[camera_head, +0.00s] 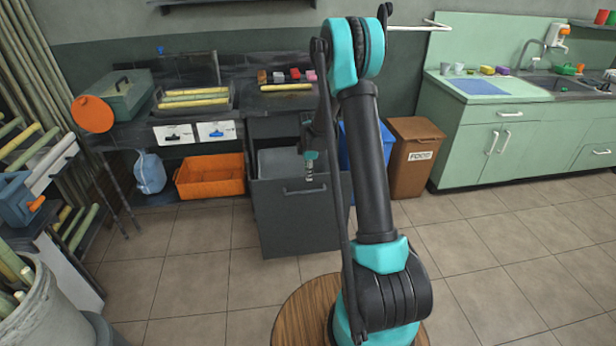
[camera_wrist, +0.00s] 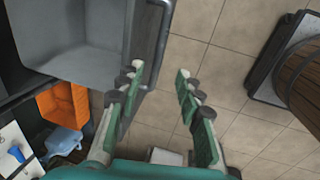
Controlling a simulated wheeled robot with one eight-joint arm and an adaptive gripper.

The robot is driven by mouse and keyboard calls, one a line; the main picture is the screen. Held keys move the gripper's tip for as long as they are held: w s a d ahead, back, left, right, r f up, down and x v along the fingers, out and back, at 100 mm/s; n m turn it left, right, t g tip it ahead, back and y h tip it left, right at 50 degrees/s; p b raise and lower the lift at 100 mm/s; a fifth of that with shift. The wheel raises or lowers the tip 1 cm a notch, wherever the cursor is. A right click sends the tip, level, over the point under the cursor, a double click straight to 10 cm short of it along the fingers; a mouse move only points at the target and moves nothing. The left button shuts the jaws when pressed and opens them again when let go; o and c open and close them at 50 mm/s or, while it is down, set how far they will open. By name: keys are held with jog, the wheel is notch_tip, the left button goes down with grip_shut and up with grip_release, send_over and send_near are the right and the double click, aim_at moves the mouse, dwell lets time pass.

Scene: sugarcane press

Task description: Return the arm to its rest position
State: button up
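My arm rises from a round wooden-topped base (camera_head: 300,310) and reaches up in the middle of the head view. My gripper (camera_head: 309,172) hangs small beside the arm, in front of the open drawer (camera_head: 300,218) of the dark bench. The grey drawer (camera_wrist: 70,60) is at the upper left there, close beside the left finger. The visible part of its inside looks empty.
An orange crate (camera_head: 210,177) and a blue jug (camera_head: 149,172) stand under the bench at left. A brown food bin (camera_head: 413,160) and a blue bin (camera_head: 354,147) stand right of the drawer. Green cabinets (camera_head: 480,150) line the right. The tiled floor (camera_head: 490,240) at right is clear.

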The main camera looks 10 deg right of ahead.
jog(key=shift+r, duration=0.1)
jog(key=s+d+r+m+t, duration=0.1)
jog(key=s+r+m, duration=0.4)
jog(key=s, duration=0.4)
jog(key=s+d+r+m, duration=0.1)
jog(key=s+r+m, duration=0.4)
jog(key=s, duration=0.5)
jog(key=s+d+m+t, duration=0.1)
jog(key=s+m, duration=0.7)
jog(key=s, duration=1.2)
jog(key=shift+w+r, duration=0.1)
